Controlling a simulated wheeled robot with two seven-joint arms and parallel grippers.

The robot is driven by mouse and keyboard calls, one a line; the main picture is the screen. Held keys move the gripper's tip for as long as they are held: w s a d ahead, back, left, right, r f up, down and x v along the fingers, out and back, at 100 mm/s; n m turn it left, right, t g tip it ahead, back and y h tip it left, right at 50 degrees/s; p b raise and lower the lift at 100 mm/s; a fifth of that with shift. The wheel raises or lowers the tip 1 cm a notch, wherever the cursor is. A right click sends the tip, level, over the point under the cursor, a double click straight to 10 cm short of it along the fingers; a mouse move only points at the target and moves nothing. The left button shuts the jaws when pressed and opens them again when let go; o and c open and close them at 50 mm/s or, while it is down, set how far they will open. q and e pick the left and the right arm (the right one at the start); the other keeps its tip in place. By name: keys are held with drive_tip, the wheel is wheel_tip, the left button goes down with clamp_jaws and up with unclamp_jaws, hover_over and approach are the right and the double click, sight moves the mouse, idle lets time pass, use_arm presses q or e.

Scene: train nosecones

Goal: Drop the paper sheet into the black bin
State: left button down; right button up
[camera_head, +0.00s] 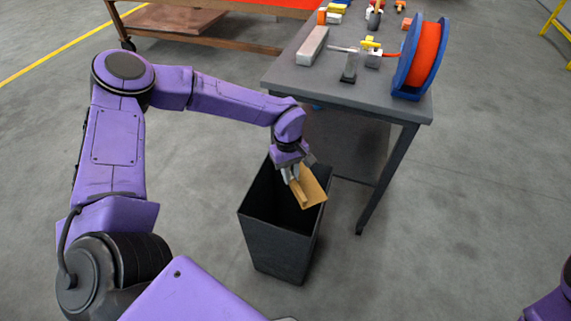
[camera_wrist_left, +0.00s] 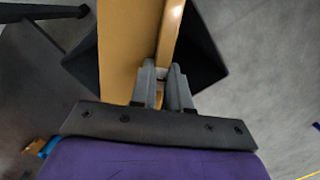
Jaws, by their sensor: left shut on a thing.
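The paper sheet (camera_head: 313,187) is tan and looks folded or creased. My left gripper (camera_head: 293,178) is shut on it and holds it over the open mouth of the black bin (camera_head: 279,241). In the left wrist view the sheet (camera_wrist_left: 122,52) runs up from between the fingers of my left gripper (camera_wrist_left: 165,75), and dark bin walls (camera_wrist_left: 203,50) show on both sides of it. The bin stands upright on the floor. Its inside is dark and I cannot see the bottom. My right gripper is not in view.
A grey workbench (camera_head: 345,92) stands just behind and right of the bin. It holds a blue and orange spool (camera_head: 423,56), a light block (camera_head: 312,46) and several small parts. A wooden cart (camera_head: 190,27) stands at the back left. The floor right of the bin is clear.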

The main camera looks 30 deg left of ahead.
use_arm(q)
drive_tip(key=a+n+b, duration=0.1)
drive_tip(key=n, duration=0.2)
drive_tip(key=w+a+n+t+b, duration=0.1)
drive_tip(key=a+n, duration=0.1)
drive_tip(key=n, duration=0.1)
drive_tip(key=w+a+n+b, duration=0.1)
drive_tip(key=n, duration=0.2)
drive_tip(key=shift+w+a+f, duration=0.15)
drive_tip(key=shift+a+f, duration=0.35)
wheel_tip(320, 180, down, 6)
drive_tip(key=b, duration=0.5)
drive_tip(key=shift+r, duration=0.2)
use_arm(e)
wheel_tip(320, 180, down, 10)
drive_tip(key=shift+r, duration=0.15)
use_arm(q)
drive_tip(key=c, duration=1)
unclamp_jaws()
drive_tip(key=r, duration=0.3)
drive_tip(key=a+r, duration=0.1)
drive_tip(key=r, duration=0.6)
drive_tip(key=shift+s+a+r+p, duration=0.2)
drive_tip(key=shift+a+p, duration=0.1)
drive_tip(key=shift+p, duration=0.05)
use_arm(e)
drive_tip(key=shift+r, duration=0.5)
